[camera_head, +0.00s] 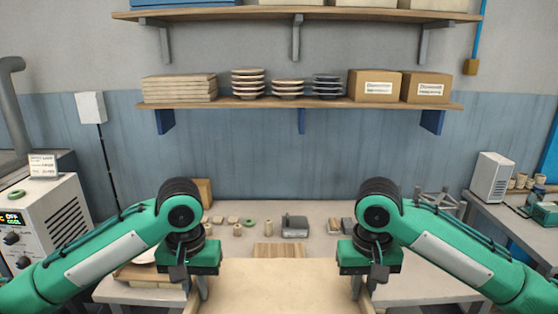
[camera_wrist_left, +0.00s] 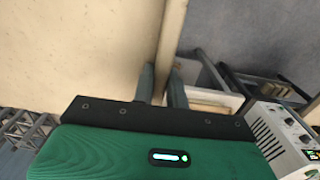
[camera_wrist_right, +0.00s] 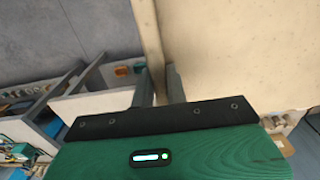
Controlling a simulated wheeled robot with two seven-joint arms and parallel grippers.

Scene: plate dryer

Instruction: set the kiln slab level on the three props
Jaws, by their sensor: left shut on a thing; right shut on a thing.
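The kiln slab (camera_head: 281,288) is a broad cream board low in the head view, between my two grippers. My left gripper (camera_head: 195,287) is shut on its left edge, and the left wrist view shows the slab (camera_wrist_left: 75,50) between the fingers (camera_wrist_left: 161,82). My right gripper (camera_head: 364,286) is shut on its right edge, also seen in the right wrist view, where the slab (camera_wrist_right: 230,50) sits between the fingers (camera_wrist_right: 159,83). No three props show under the slab; the slab hides what lies below it. I cannot tell its exact height or tilt.
Small pale cylinders, including one (camera_head: 268,227), and a grey rounded object (camera_head: 295,226) stand on the bench (camera_head: 330,209) beyond the slab. A slatted wooden piece (camera_head: 283,249) lies just behind it. A white machine with a display (camera_head: 60,222) is at left; shelves (camera_head: 300,105) hang above.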

